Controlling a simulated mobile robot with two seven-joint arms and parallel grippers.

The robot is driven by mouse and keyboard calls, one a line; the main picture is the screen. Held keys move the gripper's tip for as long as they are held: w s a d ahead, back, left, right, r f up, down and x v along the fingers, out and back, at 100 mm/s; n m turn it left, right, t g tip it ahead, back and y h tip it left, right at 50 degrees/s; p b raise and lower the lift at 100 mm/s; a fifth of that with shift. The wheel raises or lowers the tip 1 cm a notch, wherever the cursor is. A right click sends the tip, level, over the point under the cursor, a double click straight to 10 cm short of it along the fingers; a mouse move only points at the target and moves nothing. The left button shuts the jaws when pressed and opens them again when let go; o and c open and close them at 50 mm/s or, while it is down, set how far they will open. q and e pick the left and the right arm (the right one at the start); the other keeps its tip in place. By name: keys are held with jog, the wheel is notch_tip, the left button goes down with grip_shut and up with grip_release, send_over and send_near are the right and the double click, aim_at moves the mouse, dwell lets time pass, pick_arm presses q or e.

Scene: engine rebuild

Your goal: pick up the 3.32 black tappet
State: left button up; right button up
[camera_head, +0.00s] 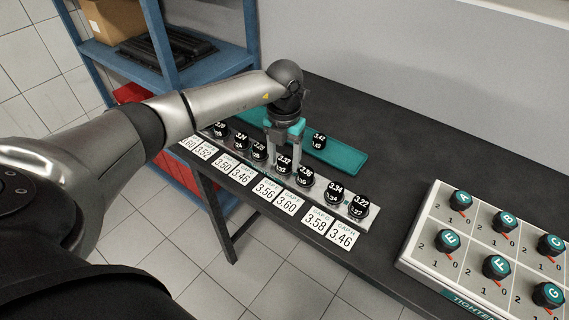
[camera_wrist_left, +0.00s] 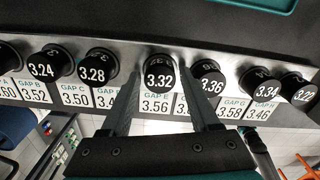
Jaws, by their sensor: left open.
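The 3.32 black tappet (camera_head: 284,161) stands in the row of black tappets on the metal rack, above the card reading 3.56. In the left wrist view the left gripper's fingers (camera_wrist_left: 158,85) lie on either side of the tappet, one toward the 3.28 tappet and one toward the 3.36 tappet. I cannot tell whether they touch it. My right gripper is not in view.
The 3.36 tappet (camera_wrist_left: 208,80) stands close on the right and the 3.28 tappet (camera_wrist_left: 98,72) on the left. A teal tray (camera_head: 346,161) behind the rack bears another tappet (camera_head: 319,141). A board with lettered knobs (camera_head: 410,252) lies to the right. A blue shelf (camera_head: 223,62) stands back left.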

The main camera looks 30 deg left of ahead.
pick_arm(q)
grip_shut()
dwell(0.3)
jog(key=shift+r, duration=0.2)
